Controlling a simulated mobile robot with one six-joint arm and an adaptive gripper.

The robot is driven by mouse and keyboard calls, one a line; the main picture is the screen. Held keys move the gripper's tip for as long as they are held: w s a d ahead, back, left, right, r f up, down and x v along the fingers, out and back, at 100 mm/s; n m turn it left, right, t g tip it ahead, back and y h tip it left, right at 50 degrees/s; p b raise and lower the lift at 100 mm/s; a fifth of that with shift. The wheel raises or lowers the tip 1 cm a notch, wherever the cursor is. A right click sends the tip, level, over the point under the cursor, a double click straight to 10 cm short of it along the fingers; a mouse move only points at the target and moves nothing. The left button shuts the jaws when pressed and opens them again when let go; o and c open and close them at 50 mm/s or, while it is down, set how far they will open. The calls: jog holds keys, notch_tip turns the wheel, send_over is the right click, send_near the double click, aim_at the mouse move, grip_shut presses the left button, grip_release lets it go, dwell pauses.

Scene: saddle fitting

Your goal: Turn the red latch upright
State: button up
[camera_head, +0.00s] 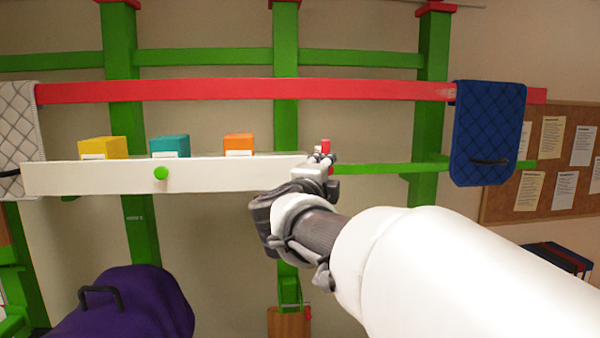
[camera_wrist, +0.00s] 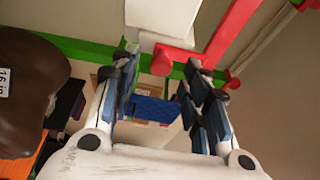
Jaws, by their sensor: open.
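A small red piece (camera_head: 325,146), likely the latch, shows just above my gripper (camera_head: 322,161) at the right end of the white shelf board. It looks short and upright from here, but its lower part is hidden. In the wrist view, the two fingers of my gripper (camera_wrist: 163,60) stand apart, with nothing clearly held between them. A small red block (camera_wrist: 162,63) shows between the fingertips, below a white part; I cannot tell if the fingers touch it.
Yellow (camera_head: 102,147), teal (camera_head: 170,145) and orange (camera_head: 239,143) boxes stand on the white shelf (camera_head: 100,178). A red rail (camera_head: 230,91) runs behind, with a blue pad (camera_head: 488,130) hanging at right. A brown object (camera_wrist: 28,95) is close at left in the wrist view.

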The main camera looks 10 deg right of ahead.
jog(key=v, duration=0.9)
jog(key=shift+s, duration=0.2)
jog(key=s+a+f+n+g+y+b, duration=0.1)
jog(key=s+a+f+n+y+b, duration=0.1)
jog(key=s+f+n+y+b, duration=0.5)
jog(key=s+a+f+n+g+b, duration=0.15)
jog(key=f+n, duration=0.35)
jog(key=f, duration=0.5)
jog(key=s+a+f+n+g+y+b, duration=0.1)
jog(key=s+f+n+g+y+b, duration=0.1)
jog(key=s+f+n+y+b, duration=0.5)
jog(key=s+d+f+n+g+h+b, duration=0.1)
jog(key=s+d+f+g+h, duration=0.1)
jog(key=s+f, duration=0.3)
jog(key=s+d+f+n+g+h+b, duration=0.1)
jog(key=s+d+f+g+h+b, duration=0.1)
jog(key=f, duration=0.9)
jog(key=s+d+f+n+g+h+b, duration=0.1)
jog(key=s+d+f+g+h, duration=0.2)
jog(key=s+d+f, duration=0.2)
jog(key=s+f, duration=0.3)
jog(key=f, duration=0.1)
jog(key=shift+d, duration=0.35)
jog(key=shift+o, duration=0.3)
jog(key=shift+s+g, duration=0.1)
jog(key=shift+g, duration=0.15)
